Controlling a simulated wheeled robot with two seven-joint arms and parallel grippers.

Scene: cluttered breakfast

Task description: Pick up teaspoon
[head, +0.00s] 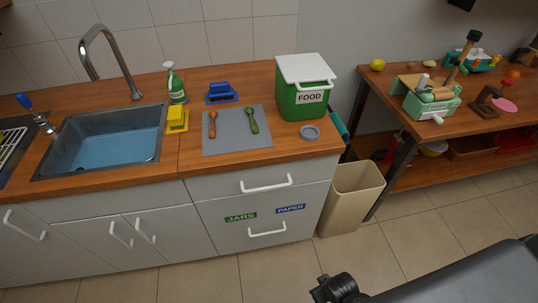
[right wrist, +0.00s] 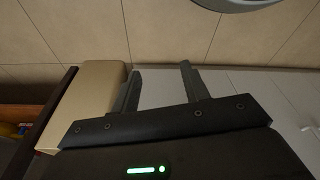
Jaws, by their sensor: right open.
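I cannot tell which is the teaspoon. My right gripper (right wrist: 160,82) is open in the right wrist view, with nothing between its fingers. It is over the floor in front of the cabinet, away from the mat. My left gripper is in neither view.
The sink (head: 101,140) is left. A beige bin (head: 352,194) stands right of the cabinet.

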